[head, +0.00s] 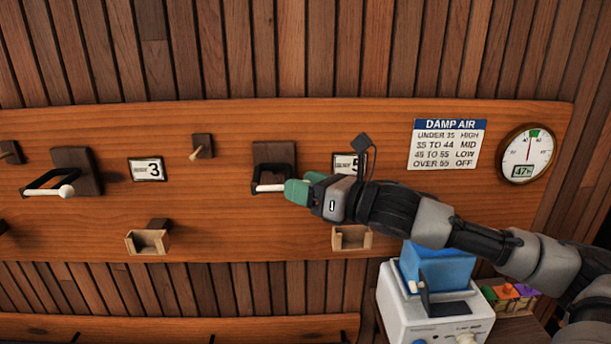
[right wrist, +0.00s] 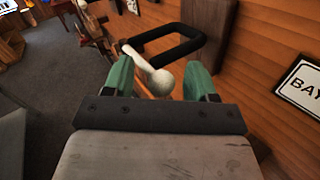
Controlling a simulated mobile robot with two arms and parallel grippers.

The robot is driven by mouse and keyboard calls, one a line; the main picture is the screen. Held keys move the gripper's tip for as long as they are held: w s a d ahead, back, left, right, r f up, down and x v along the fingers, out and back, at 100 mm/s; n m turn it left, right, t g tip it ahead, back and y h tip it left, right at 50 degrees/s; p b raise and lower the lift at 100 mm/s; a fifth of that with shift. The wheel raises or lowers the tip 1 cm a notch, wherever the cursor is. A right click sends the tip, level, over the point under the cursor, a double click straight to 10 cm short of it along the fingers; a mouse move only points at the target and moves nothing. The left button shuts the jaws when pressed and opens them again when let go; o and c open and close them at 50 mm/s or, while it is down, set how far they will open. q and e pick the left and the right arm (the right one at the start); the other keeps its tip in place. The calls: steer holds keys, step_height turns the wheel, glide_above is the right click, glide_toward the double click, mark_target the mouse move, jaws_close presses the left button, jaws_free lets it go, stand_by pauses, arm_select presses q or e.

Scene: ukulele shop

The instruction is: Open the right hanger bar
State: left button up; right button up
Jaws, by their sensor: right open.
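The right hanger (head: 273,158) is a dark block with a black loop on the wooden board. Its pale hanger bar (head: 269,188) crosses the front of the loop. My right gripper (head: 299,190), with green fingers, comes in from the right at the bar's right end, hiding that end. In the right wrist view the bar's round white end knob (right wrist: 162,82) sits between the two spread fingers, which stand open on either side of it. The black loop (right wrist: 165,42) shows just beyond. My left gripper is not in view.
Another hanger (head: 76,172) with a white-knobbed bar is at the left. A white machine (head: 436,313) stands below my right arm.

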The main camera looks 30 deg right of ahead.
steer(key=shift+s, duration=0.1)
jaws_close()
stand_by(0.3)
